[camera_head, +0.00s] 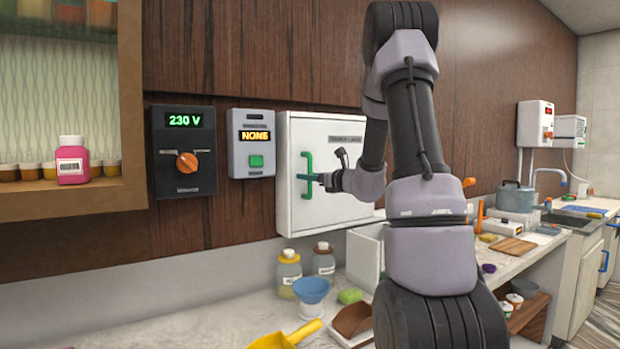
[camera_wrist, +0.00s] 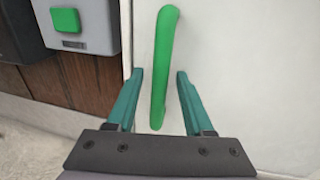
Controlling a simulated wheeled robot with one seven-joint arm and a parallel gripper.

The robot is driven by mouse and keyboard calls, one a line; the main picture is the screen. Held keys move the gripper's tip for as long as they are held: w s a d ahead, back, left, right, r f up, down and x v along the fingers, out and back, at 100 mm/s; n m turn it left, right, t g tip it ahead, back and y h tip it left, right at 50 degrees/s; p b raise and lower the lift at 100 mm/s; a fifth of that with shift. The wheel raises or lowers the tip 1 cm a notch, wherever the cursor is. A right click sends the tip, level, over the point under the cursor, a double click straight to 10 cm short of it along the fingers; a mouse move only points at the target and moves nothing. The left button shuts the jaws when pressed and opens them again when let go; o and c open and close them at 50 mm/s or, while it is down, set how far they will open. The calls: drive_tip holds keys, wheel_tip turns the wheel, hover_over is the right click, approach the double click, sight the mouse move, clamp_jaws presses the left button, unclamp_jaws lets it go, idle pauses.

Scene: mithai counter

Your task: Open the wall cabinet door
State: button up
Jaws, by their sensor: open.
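The white wall cabinet (camera_head: 300,131) hangs on the wood-panelled wall, its door shut as far as I can see. A green vertical bar handle (camera_head: 309,174) is on the door's left side; it also shows in the wrist view (camera_wrist: 164,62). My gripper (camera_head: 318,178) is at the handle's lower half. In the wrist view my gripper (camera_wrist: 158,76) is open, with one teal finger on each side of the handle and visible gaps to both. My arm hides the right part of the door in the head view.
Left of the cabinet are a grey box with a green button (camera_head: 256,161) and a black panel with an orange knob (camera_head: 187,162). Below on the counter stand capped jars (camera_head: 289,275), a blue funnel (camera_head: 311,289) and a yellow scoop (camera_head: 284,338).

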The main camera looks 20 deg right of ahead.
clamp_jaws()
idle(1.4)
